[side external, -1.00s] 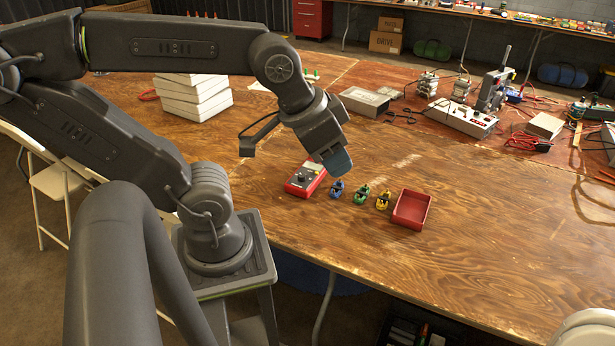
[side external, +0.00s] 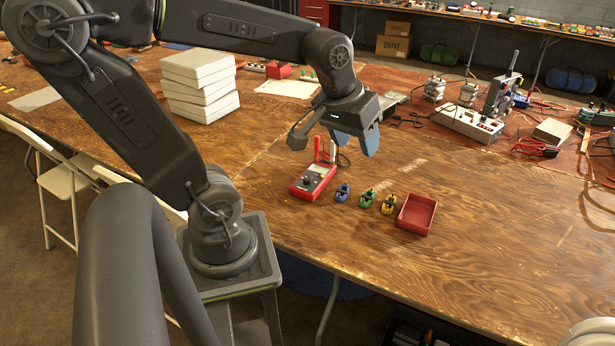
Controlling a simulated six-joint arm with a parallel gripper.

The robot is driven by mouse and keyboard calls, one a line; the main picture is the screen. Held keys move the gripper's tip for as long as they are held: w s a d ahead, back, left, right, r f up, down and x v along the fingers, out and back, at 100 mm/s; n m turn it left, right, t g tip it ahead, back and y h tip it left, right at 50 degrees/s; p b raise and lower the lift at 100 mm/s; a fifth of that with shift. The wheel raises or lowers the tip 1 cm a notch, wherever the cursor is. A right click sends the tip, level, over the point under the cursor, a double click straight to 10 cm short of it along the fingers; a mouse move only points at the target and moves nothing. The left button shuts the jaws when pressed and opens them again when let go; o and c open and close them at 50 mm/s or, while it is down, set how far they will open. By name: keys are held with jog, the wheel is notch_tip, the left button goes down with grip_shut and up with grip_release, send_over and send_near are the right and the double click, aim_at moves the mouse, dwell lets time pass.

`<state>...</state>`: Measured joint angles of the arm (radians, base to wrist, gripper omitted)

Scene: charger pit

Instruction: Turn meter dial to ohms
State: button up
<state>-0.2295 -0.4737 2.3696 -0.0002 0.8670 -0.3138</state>
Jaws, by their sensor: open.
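The red meter (side external: 314,180) lies on the wooden table, with a pale display at its far end and a dark round dial (side external: 307,182) toward its near end. The dial's markings are too small to read. Red upright pieces (side external: 325,150) stand at the meter's far end, with a dark cable beside them. My gripper (side external: 356,149) has blue fingers, is open and empty, and hangs above and beyond the meter, a little to its right. It is apart from the dial.
A stack of white boxes (side external: 200,82) stands at the back left. The table at front right is clear.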

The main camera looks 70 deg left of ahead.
jog(key=w+a+f+n+g, duration=0.2)
jog(key=w+a+f+n, duration=0.15)
jog(key=a+n, duration=0.35)
jog(key=n+g+h, duration=0.1)
jog(key=n+g, duration=0.1)
jog(key=n, duration=1.2)
send_over(308, 178)
notch_tip(308, 178, down, 14)
notch_tip(308, 178, down, 13)
jog(key=shift+f, duration=0.15)
jog(key=shift+c, duration=0.4)
jog(key=c, duration=0.8)
jog(key=shift+c, duration=0.2)
